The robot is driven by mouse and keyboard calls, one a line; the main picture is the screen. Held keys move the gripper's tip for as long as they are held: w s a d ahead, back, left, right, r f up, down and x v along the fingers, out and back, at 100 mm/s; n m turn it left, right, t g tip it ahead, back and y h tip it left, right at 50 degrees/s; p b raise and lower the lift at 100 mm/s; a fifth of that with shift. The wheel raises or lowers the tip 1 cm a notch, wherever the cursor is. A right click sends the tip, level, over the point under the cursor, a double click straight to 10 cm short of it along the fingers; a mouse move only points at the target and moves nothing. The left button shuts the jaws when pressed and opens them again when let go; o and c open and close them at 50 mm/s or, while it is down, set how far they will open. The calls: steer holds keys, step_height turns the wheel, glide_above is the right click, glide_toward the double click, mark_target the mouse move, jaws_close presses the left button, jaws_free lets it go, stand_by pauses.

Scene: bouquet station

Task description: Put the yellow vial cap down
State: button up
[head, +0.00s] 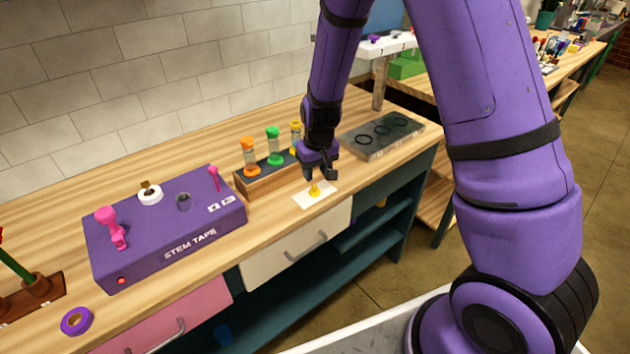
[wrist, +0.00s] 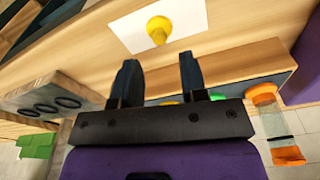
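The yellow vial cap (head: 314,190) rests on a white card (head: 304,200) near the front edge of the wooden bench. In the wrist view, the yellow cap (wrist: 158,29) sits on the white card (wrist: 189,14), beyond my fingertips. My gripper (head: 322,175) is just above and behind the cap. In the wrist view my gripper (wrist: 158,60) has its two dark fingers spread, with nothing between them. The cap looks apart from the fingers.
A wooden rack (head: 262,181) behind the card holds vials with orange (head: 248,143), green (head: 273,132) and yellow (head: 295,126) tops. A purple stem tape box (head: 165,245) stands left. A grey tray with round recesses (head: 384,152) lies right.

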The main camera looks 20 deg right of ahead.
step_height(320, 180, up, 7)
steer(key=shift+s+f, duration=0.15)
steer(key=shift+s, duration=0.25)
steer(key=s+d+r+t+y, duration=0.1)
steer(key=s+d+r, duration=0.1)
steer(key=s+r, duration=0.5)
steer(key=s+d+r+t, duration=0.15)
steer(key=s+r, duration=0.25)
steer(key=r, duration=0.7)
steer(key=s+d+r, duration=0.1)
steer(key=s+r, duration=0.1)
steer(key=s, duration=0.3)
steer(key=s+d+r+t, duration=0.1)
steer(key=s+r, duration=0.2)
steer(key=s, duration=0.3)
steer(key=s+d+r+m+h, duration=0.1)
steer(key=s+r, duration=0.1)
steer(key=s, duration=0.3)
steer(key=shift+s+d+r, duration=0.15)
steer(key=shift+s+r, duration=0.15)
steer(key=shift+s, duration=0.05)
